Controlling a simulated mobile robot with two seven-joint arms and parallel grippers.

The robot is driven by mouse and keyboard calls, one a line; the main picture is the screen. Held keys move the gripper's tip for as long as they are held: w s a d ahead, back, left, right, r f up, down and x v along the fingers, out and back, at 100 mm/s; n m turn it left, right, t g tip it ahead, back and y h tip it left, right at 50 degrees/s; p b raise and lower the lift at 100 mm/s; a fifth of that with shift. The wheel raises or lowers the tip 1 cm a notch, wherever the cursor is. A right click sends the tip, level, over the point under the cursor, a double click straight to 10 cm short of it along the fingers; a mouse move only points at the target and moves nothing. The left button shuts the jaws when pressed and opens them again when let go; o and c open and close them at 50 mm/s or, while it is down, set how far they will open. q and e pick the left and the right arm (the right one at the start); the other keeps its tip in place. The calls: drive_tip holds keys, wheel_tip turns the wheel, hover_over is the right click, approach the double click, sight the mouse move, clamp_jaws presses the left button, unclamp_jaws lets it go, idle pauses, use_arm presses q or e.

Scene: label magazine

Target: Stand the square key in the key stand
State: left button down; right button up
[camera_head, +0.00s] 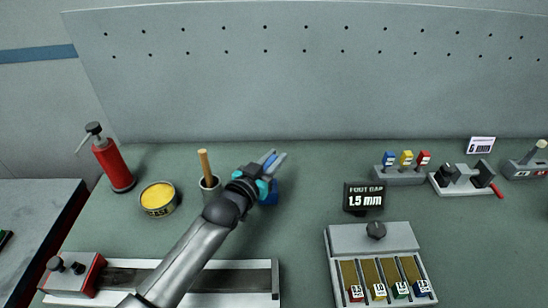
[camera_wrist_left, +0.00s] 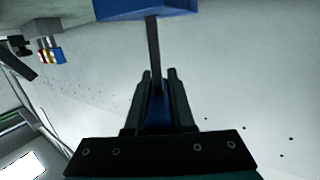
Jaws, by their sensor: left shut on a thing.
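My left gripper (camera_head: 277,160) is shut on a blue piece, which I take to be the key's grip (camera_wrist_left: 158,105). It is in the air over the middle of the bench. In the left wrist view a thin dark shaft (camera_wrist_left: 153,55) runs from between the fingers to a blue block (camera_wrist_left: 148,10) at the top edge. In the head view a blue block (camera_head: 273,195) shows just below the gripper, partly hidden by it; it may be the key stand. I cannot tell whether the shaft is in the block or only meets it. My right gripper is out of view.
A grey cup (camera_head: 210,189) with a wooden handle stands close left of my gripper. Further left are a yellow-filled tin (camera_head: 158,199) and a red pump bottle (camera_head: 114,165). Right are a "1.5 mm" display (camera_head: 365,197), the label magazine (camera_head: 375,238) and a coloured-block rack (camera_head: 400,177).

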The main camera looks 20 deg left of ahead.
use_arm(q)
drive_tip(key=shift+f+b, duration=0.3)
drive_tip(key=shift+f, duration=0.15)
drive_tip(key=c, duration=0.7)
unclamp_jaws()
drive_tip(key=p+v, duration=0.2)
drive_tip(key=v, duration=1.3)
drive_tip(key=shift+s+r, duration=0.1)
drive_tip(key=shift+r, duration=0.05)
